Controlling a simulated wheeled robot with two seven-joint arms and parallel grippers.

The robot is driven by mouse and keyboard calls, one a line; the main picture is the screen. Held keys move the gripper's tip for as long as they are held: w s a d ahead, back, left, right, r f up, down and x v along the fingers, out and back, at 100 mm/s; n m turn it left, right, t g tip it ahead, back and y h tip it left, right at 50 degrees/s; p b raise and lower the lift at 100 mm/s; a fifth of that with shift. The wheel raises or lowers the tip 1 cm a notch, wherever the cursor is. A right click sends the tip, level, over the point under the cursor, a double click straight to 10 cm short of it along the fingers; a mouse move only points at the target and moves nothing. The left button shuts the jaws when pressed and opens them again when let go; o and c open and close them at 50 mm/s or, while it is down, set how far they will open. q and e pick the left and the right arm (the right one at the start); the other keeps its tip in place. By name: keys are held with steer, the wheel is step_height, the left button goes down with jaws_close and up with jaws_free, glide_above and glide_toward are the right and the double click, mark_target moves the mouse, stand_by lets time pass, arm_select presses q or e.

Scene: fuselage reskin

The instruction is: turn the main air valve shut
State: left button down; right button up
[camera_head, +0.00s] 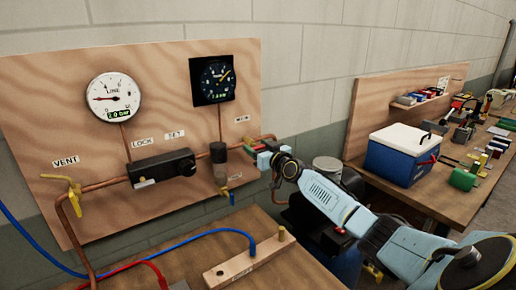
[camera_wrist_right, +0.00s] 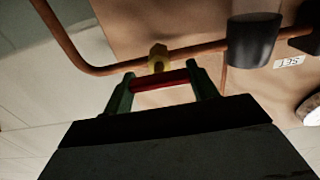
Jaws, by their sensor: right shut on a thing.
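The main air valve has a red lever (camera_wrist_right: 160,82) and a brass body (camera_wrist_right: 157,58) on the copper pipe, at the right end of the plywood panel. In the right wrist view the lever lies across between my two green fingertips, roughly along the pipe. My right gripper (camera_head: 264,148) is shut on this lever in the head view, below and right of a small label (camera_head: 242,119). It hides most of the valve there. My left gripper is not in view.
The panel carries a white line gauge (camera_head: 113,98), a black gauge (camera_head: 213,79), a black regulator (camera_head: 160,168) and a yellow vent valve (camera_head: 70,187). Blue and red hoses cross the bench below. A blue cooler (camera_head: 401,154) stands on the right bench.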

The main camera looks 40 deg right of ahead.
steer(key=shift+m, duration=0.3)
steer(key=m+b, duration=0.1)
steer(key=m, duration=0.4)
steer(key=shift+f, duration=0.1)
steer(key=m, duration=0.5)
steer(key=shift+d+m+b, duration=0.15)
steer(key=shift+m+b, duration=0.15)
steer(key=m, duration=0.3)
steer(key=shift+m, duration=0.3)
steer(key=shift+f+m+p, duration=0.15)
steer(key=shift+m+p, duration=0.35)
steer(key=shift+m, duration=1.1)
steer(key=o, duration=1)
